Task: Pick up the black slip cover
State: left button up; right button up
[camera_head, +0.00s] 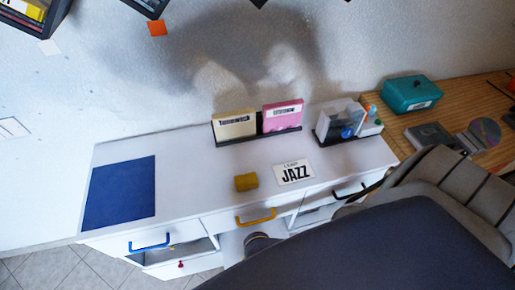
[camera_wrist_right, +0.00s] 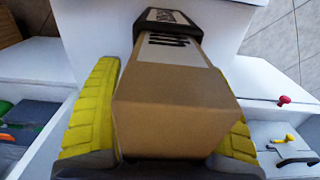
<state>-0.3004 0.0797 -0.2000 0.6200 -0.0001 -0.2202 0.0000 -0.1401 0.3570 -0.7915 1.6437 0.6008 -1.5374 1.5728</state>
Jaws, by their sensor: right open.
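In the right wrist view, a tan box (camera_wrist_right: 165,110) lies lengthwise between the two yellow fingers of my right gripper (camera_wrist_right: 165,105). The gripper is open, with one finger on each side of the box. A black piece (camera_wrist_right: 168,17) with a pale label is at the box's far end; whether it is the slip cover I cannot tell. In the head view, a black upright panel (camera_head: 259,123) stands between a cream case (camera_head: 235,125) and a pink case (camera_head: 283,117) in a black holder. My right gripper is hidden there, and my left gripper is not in view.
A teal box (camera_head: 411,93) stands on the wooden table to the right. Drawers have blue, yellow and black handles.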

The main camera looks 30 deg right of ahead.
dwell(0.4)
jog(key=c, duration=1.6)
